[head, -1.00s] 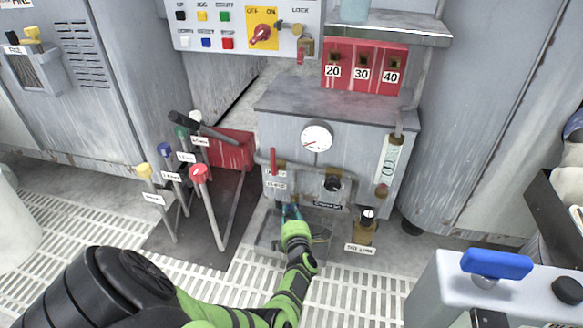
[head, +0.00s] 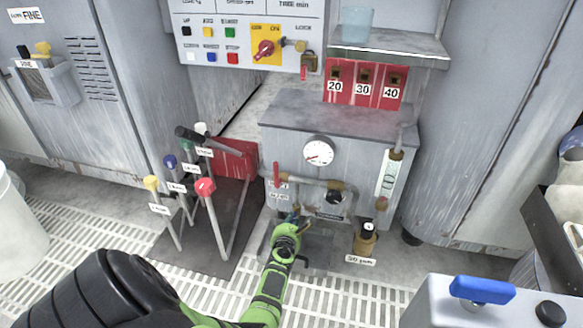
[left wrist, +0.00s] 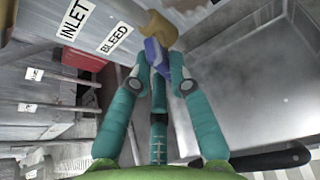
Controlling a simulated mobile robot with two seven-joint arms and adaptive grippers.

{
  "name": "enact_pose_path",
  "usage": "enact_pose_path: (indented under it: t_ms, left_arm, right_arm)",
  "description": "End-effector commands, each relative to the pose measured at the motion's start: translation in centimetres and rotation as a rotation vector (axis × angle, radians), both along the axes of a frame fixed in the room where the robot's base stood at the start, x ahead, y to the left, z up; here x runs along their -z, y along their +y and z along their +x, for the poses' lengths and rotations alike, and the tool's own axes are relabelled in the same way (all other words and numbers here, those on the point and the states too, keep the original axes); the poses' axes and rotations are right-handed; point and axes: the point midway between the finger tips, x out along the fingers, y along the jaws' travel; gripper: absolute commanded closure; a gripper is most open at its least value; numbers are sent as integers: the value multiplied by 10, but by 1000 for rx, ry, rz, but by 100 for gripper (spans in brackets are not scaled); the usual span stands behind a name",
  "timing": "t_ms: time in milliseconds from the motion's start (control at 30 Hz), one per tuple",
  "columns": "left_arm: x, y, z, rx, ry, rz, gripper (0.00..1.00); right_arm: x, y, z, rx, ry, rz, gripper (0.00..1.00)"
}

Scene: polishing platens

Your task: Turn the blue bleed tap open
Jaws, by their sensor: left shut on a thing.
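The blue bleed tap (left wrist: 156,54) shows in the left wrist view, on a brass fitting (left wrist: 157,30) beside the BLEED label (left wrist: 116,37). My left gripper (left wrist: 158,72) has its teal fingers closed around the tap, one on each side. In the head view my left gripper (head: 287,220) is low at the front of the grey filter cabinet (head: 350,160), below the red inlet lever (head: 277,174). There the gripper mostly hides the tap, and its angle is hard to tell. My right gripper is not in view.
A round gauge (head: 318,151) and brass pipework are above the gripper. A brass cup-like fitting (head: 365,240) stands to its right. Several long levers with coloured knobs, one red (head: 205,187), stand to the left. A pale box with a blue handle (head: 482,289) is at lower right.

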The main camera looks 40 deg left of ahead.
Motion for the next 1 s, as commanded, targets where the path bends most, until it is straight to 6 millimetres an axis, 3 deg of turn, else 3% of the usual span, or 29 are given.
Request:
enact_pose_path:
  t_ms: [400,1000]
  left_arm:
    - [0,3,-1,-1,-119,-211,100]
    - [0,3,-1,-2,-147,-262,100]
  right_arm:
    - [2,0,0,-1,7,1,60]
    - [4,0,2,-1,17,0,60]
